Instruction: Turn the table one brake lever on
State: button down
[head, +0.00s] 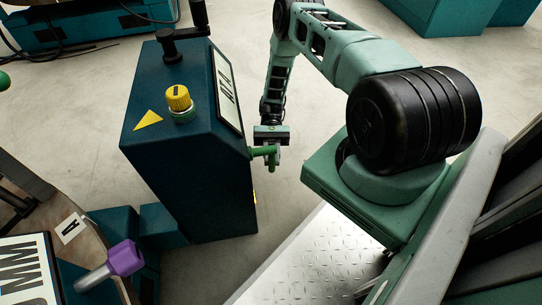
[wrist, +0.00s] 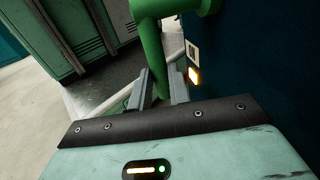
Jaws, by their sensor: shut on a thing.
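A dark blue console (head: 190,140) stands left of my arm. A green lever (head: 262,151) sticks out from its right side, and it shows large in the wrist view (wrist: 150,38) as a bent green bar. My gripper (head: 274,160) is at this lever, with the fingers (wrist: 160,90) on either side of its hanging end, shut on it. I cannot tell from a label whether it is the table one brake lever. The lever's tip is partly hidden by the fingers and the gripper body.
The console carries a yellow knob (head: 179,98), a black crank (head: 183,42) and a lit yellow lamp (wrist: 193,75). A round table (head: 40,185) with an "A" label and a purple-handled lever (head: 125,258) is at lower left. Open floor (head: 330,120) lies beyond my arm.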

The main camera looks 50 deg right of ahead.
jog(key=shift+s+a+f, duration=0.1)
jog(key=shift+s, duration=0.05)
dwell(0.4)
jog(key=c, duration=1.3)
grip_release()
jog(key=b+v, duration=0.2)
jog(key=v, duration=1)
jog(key=shift+f, duration=0.35)
jog(key=shift+s, duration=0.15)
